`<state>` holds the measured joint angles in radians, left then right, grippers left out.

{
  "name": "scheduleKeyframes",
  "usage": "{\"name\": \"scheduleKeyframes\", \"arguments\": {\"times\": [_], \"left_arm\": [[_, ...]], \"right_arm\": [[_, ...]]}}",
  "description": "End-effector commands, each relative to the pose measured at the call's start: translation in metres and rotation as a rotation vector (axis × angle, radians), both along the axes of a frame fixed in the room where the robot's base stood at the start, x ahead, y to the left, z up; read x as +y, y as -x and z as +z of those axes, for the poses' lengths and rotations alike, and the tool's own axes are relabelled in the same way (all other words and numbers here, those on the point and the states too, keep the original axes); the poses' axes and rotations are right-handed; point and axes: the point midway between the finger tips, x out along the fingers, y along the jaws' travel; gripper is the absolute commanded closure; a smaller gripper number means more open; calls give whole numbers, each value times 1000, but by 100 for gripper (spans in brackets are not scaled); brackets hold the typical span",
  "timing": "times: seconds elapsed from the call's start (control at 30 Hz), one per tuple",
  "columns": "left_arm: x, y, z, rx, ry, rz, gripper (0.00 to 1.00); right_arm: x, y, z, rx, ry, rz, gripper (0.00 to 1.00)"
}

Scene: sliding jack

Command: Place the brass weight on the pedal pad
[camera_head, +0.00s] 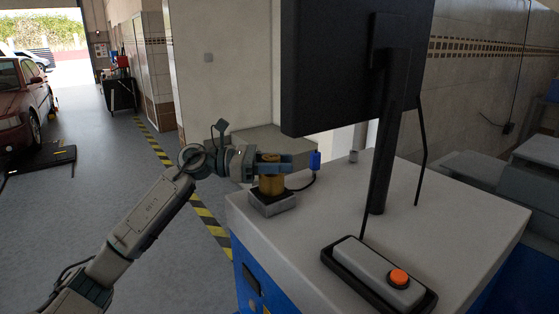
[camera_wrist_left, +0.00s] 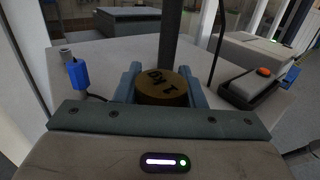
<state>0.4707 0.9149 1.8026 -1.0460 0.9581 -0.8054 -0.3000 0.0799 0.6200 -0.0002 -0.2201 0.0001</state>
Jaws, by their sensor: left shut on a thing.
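The brass weight (camera_head: 271,184) is a short cylinder, its top marked "1 KG" in the left wrist view (camera_wrist_left: 162,88). My left gripper (camera_head: 275,164) is shut on it, with a finger on each side. The weight is upright over a small grey block (camera_head: 272,205) at the bench's near left corner; I cannot tell whether it rests on it or hangs just above. A long grey pedal pad (camera_head: 364,264) with an orange button (camera_head: 398,278) lies in a black tray at the bench's front. It also shows at right in the left wrist view (camera_wrist_left: 245,86). My right gripper is out of view.
A blue connector (camera_head: 314,160) with a black cable is close to the gripper. The bench top left of the pad is clear.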

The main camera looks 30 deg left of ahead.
Motion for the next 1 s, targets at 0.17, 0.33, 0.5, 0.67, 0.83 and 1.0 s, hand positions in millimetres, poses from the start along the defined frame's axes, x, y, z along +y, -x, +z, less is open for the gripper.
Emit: {"name": "scheduleKeyframes", "arguments": {"times": [0.17, 0.33, 0.5, 0.67, 0.83, 1.0], "left_arm": [[0, 0, 2, -3, 2, 0, 100], [0, 0, -2, -1, 0, 0, 58], [0, 0, -2, -1, -1, 0, 42], [0, 0, -2, -1, -1, 0, 42], [2, 1, -2, 0, -2, 1, 42], [18, 10, -5, 1, -5, 3, 42]], "right_arm": [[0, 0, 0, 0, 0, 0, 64], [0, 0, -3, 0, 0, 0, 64], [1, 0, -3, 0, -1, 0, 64], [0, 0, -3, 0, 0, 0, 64], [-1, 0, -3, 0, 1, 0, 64], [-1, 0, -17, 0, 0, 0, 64]]}}
